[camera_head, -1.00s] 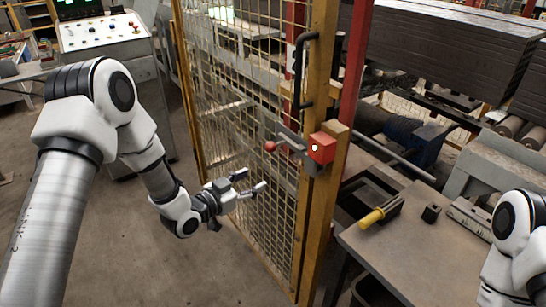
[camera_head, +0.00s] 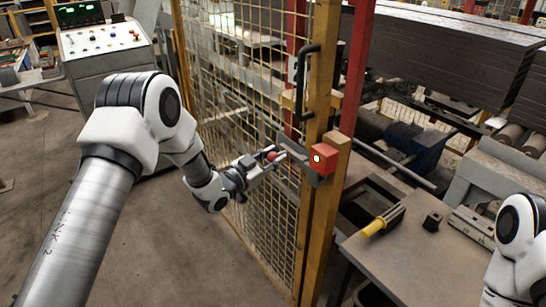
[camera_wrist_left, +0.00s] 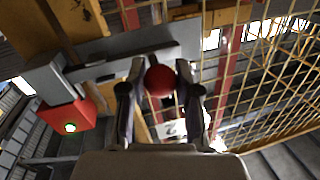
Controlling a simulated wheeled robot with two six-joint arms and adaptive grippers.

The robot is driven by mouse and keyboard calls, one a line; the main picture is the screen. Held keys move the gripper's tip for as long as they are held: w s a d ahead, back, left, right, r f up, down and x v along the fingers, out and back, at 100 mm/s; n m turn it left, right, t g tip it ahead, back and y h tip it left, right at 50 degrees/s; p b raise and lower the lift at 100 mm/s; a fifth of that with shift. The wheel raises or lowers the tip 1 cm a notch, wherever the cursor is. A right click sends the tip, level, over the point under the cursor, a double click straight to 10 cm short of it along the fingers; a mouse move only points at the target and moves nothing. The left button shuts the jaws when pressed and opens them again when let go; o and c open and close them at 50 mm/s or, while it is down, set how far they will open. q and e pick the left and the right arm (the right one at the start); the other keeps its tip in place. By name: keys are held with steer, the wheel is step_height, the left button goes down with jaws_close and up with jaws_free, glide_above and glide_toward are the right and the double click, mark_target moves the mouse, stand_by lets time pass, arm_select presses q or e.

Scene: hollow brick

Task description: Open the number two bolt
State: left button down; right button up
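The bolt is a grey metal bar (camera_head: 297,158) with a red ball knob (camera_head: 271,156), mounted on the yellow post of the mesh gate. A red box (camera_head: 322,156) with a small lit spot sits at the bar's right end. My left gripper (camera_head: 274,154) is at the knob, with its fingers on either side of it. The gripper looks open. My right gripper is out of view; only part of that arm shows at the right edge.
The yellow mesh gate (camera_head: 240,90) has a black handle (camera_head: 303,75) above the bolt. A metal table (camera_head: 415,265) at the right holds a yellow-handled tool (camera_head: 382,221) and a small black block (camera_head: 432,221). A control console (camera_head: 105,50) stands at the back left.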

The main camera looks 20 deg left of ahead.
arm_select(q)
steer(key=shift+w+a+f+b, duration=0.1)
steer(key=shift+w+a+b, duration=0.25)
steer(key=shift+w+a, duration=0.4)
steer(key=shift+w+a+b, duration=0.3)
steer(key=shift+w+a, duration=0.2)
steer(key=shift+a, duration=0.4)
steer(key=c, duration=0.8)
jaws_free()
steer(key=shift+d, duration=0.1)
steer(key=v, duration=1.2)
